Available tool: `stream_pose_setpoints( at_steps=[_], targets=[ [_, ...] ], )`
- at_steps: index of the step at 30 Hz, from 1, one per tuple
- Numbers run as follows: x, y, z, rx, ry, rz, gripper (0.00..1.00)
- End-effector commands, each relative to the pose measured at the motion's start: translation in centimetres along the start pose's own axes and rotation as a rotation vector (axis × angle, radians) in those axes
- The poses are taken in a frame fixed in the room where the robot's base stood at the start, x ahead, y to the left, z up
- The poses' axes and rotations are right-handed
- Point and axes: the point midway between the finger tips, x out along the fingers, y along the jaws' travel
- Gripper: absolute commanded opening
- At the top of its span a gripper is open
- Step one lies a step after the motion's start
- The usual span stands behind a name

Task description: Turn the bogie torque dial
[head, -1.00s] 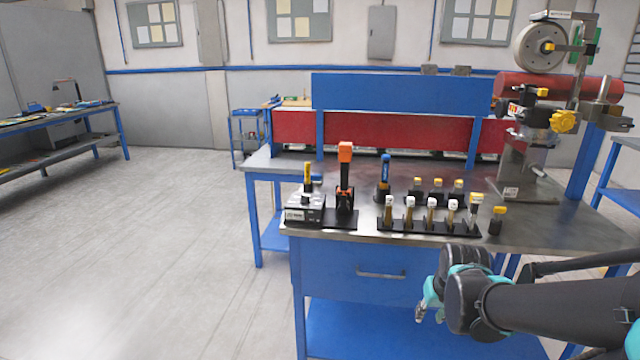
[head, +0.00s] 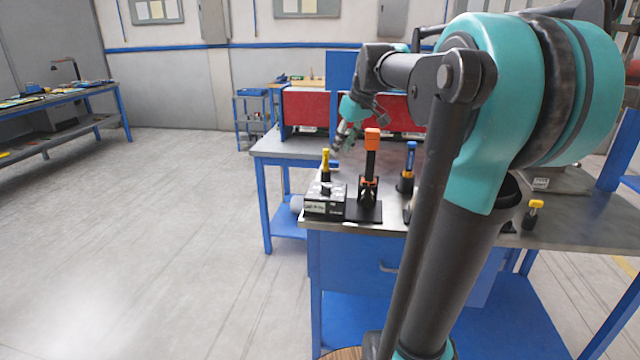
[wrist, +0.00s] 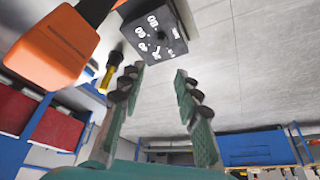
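The torque dial (wrist: 160,36) appears to be the small centre part on a dark face with white markings, at the top of the wrist view. This face belongs to a black box, which seems to be the box (head: 324,203) with a pale label at the bench's left end in the head view. My gripper (wrist: 158,84) is open and empty, its two fingers apart, with the marked face beyond the fingertips. In the head view my gripper (head: 344,136) is above and behind the box, small and partly unclear. It touches nothing that I can make out.
A yellow-handled tool (wrist: 108,72) and a large orange-topped tool (wrist: 52,48) stand close on the left in the wrist view. The orange tool (head: 371,140) and a blue-topped tool (head: 410,155) stand right of the box. My arm hides much of the bench. Floor left is clear.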

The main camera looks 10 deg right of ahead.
Motion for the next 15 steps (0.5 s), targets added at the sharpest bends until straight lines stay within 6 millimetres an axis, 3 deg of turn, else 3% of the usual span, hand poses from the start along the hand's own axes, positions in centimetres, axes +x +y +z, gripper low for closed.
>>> stream_pose_setpoints(
  at_steps=[15],
  targets=[
    [10.1,0.0,0.0,0.001,0.001,0.000,0.33]
  ],
)
